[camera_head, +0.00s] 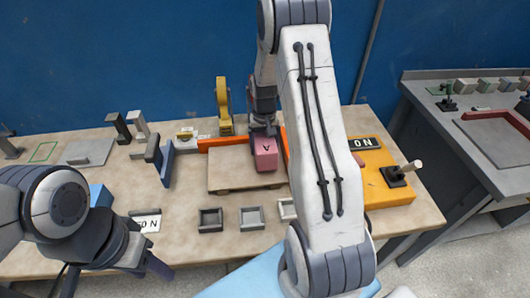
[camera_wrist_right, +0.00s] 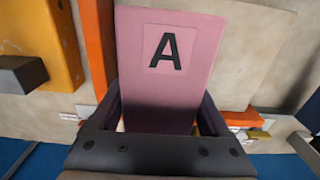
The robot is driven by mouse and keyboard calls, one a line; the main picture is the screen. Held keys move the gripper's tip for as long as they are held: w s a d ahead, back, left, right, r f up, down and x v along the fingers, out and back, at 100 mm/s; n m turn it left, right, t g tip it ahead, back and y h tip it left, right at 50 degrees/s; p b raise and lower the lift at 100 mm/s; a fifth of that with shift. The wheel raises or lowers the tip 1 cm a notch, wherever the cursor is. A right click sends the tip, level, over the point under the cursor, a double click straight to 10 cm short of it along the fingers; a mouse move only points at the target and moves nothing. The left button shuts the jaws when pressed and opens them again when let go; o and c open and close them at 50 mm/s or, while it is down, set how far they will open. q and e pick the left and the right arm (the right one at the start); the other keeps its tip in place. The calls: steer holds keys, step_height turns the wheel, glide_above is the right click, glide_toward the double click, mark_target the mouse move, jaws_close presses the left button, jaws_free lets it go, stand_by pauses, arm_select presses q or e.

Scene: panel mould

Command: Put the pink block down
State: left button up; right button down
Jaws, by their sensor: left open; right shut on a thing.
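The pink block (camera_head: 265,158), marked with a black letter A, is at the back right part of the flat tan board (camera_head: 230,180) in the head view. My right gripper (camera_head: 263,132) is shut on it from behind. In the right wrist view the pink block (camera_wrist_right: 165,70) stands between the two dark fingers, its A face toward the camera. Whether the block touches the board cannot be told. My left gripper (camera_head: 150,268) is open and empty at the table's front left, away from the block.
Orange bars (camera_head: 222,142) border the board's back and right side. A yellow block (camera_head: 385,185) with a peg stands to the right. Small open trays (camera_head: 211,220) line the front. A yellow upright piece (camera_head: 224,105) stands behind. My right arm hides part of the table.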

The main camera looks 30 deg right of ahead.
step_height(320, 180, down, 3)
steer(key=shift+f+p, duration=0.1)
steer(key=shift+p, duration=0.25)
steer(key=shift+f, duration=0.1)
steer(key=shift+f, duration=0.2)
jaws_free()
steer(key=shift+s, duration=0.1)
steer(key=shift+r, duration=0.1)
